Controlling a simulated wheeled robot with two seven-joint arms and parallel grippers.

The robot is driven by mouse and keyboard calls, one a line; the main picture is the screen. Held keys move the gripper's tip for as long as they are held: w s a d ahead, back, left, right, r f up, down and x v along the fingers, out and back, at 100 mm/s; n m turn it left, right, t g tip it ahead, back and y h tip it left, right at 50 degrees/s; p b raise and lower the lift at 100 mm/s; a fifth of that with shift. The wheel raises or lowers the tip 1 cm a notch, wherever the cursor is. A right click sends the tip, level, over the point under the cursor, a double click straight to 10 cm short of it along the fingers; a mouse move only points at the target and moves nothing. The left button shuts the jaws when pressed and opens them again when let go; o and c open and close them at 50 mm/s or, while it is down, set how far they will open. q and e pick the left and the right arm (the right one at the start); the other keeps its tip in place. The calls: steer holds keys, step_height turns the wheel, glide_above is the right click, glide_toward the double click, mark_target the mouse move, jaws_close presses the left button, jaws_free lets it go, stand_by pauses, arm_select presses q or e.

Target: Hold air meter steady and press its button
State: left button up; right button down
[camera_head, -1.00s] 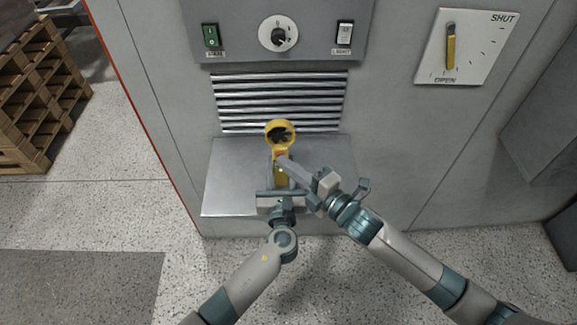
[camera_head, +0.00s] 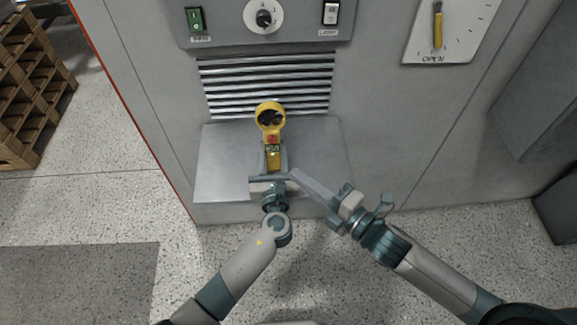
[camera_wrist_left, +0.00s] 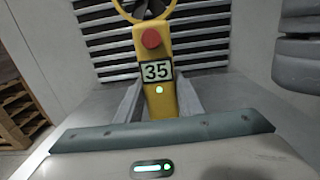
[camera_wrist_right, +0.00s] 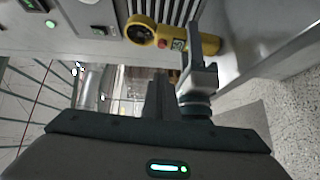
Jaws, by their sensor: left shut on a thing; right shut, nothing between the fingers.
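The yellow air meter (camera_head: 271,128) is upright in front of the slatted vent, its round fan head at the top. My left gripper (camera_head: 270,172) is shut on the meter's lower handle, one finger on each side in the left wrist view. My right gripper (camera_head: 296,175) is shut and empty, to the right of the handle and apart from the red button. The right wrist view also shows the meter (camera_wrist_right: 165,36) and the left gripper holding it.
The vent slats (camera_head: 267,85) are behind the meter, above a metal shelf (camera_head: 222,165). A panel with a green switch (camera_head: 195,20), a dial and a light switch is above. A lever plate (camera_head: 446,30) is at upper right. Wooden pallets (camera_head: 30,90) stand at left.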

arm_select(q)
steer(key=shift+a+f, duration=0.1)
steer(key=shift+f, duration=0.15)
arm_select(e)
steer(key=shift+v, duration=1.1)
arm_select(q)
steer(key=o, duration=1.2)
steer(key=shift+o, duration=0.2)
steer(key=shift+w, duration=0.1)
arm_select(e)
steer(key=shift+w+a, duration=0.1)
arm_select(q)
steer(key=shift+r, duration=0.1)
steer(key=s, duration=1.2)
steer(key=shift+s, duration=0.1)
arm_select(e)
steer(key=shift+f, duration=0.1)
